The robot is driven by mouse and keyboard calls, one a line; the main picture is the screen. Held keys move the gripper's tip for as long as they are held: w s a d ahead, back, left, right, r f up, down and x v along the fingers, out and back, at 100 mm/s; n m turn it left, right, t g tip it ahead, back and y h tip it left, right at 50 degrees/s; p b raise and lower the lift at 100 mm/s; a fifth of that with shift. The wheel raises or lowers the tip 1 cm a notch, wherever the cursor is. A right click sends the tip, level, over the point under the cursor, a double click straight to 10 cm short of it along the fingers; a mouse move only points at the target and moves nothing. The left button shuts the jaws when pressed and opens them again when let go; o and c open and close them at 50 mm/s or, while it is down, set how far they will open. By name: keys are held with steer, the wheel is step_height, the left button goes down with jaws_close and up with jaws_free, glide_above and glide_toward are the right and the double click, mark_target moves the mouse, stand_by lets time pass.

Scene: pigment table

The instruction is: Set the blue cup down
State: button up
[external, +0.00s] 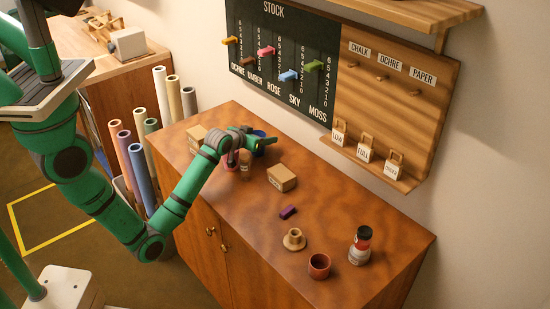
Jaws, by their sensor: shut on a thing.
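The blue cup (259,134) shows only in part, as a patch of blue just behind my gripper at the back left of the wooden cabinet top. My gripper (262,143) is shut on the cup. The wrist hides most of it, so I cannot tell whether its base touches the cabinet top (335,215) or hangs a little above it.
A brown jar (246,167) and a reddish thing (230,166) stand close below my wrist. Cardboard boxes (282,177) (196,136) sit on either side. A purple block (288,212), wooden spool (294,240), terracotta cup (319,266) and bottle (360,247) stand at right.

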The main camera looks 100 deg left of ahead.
steer(key=shift+f, duration=0.15)
steer(key=o, duration=1)
steer(key=shift+o, duration=0.2)
steer(key=shift+d+r, duration=0.1)
steer(key=shift+r, duration=0.15)
steer(key=v, duration=1.2)
steer(key=shift+f, duration=0.15)
